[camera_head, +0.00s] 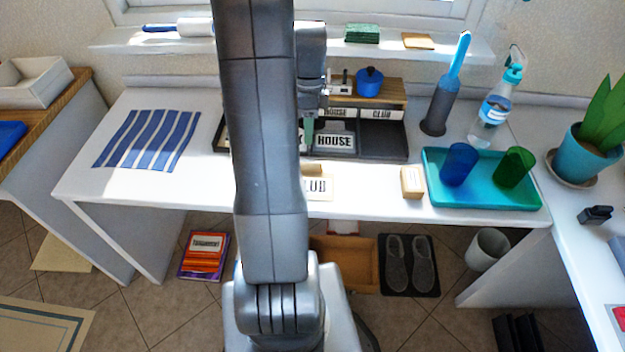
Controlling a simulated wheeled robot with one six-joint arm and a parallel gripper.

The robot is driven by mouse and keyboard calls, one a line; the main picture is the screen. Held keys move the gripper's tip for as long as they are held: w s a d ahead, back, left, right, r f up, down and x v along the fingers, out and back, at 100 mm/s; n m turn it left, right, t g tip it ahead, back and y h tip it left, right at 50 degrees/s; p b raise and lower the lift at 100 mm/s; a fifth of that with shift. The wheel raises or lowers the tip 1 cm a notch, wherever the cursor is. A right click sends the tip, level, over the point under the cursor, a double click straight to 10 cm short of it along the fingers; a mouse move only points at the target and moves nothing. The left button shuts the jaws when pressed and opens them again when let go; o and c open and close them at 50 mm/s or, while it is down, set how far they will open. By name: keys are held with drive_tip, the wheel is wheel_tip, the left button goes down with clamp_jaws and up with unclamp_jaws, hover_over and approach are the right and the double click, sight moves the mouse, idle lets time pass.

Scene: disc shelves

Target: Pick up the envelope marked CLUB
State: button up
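A cream envelope marked CLUB (319,188) lies near the front edge of the white table. My arm hides its left part, so only "LUB" shows. My gripper (308,132) points down behind and above it, over the dark sorter (385,140), apart from the envelope. Its greenish fingertip area is small and partly covered by my arm, so I cannot tell whether it is open. A white card marked HOUSE (335,141) sits in a sorter compartment. Labels HOUSE (335,112) and CLUB (382,114) mark the sorter's back; the CLUB compartment looks empty.
A small tan box (412,182) stands right of the envelope. A teal tray (480,193) holds blue and green cups. A grey bottle brush holder (440,108) and clear bottle (492,115) stand behind. A striped cloth (148,138) lies left; the table front there is clear.

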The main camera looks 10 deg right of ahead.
sight(310, 163)
drive_tip(key=x, duration=0.9)
drive_tip(key=shift+s+b, duration=0.15)
drive_tip(key=shift+b, duration=0.15)
drive_tip(key=shift+c, duration=0.4)
clamp_jaws()
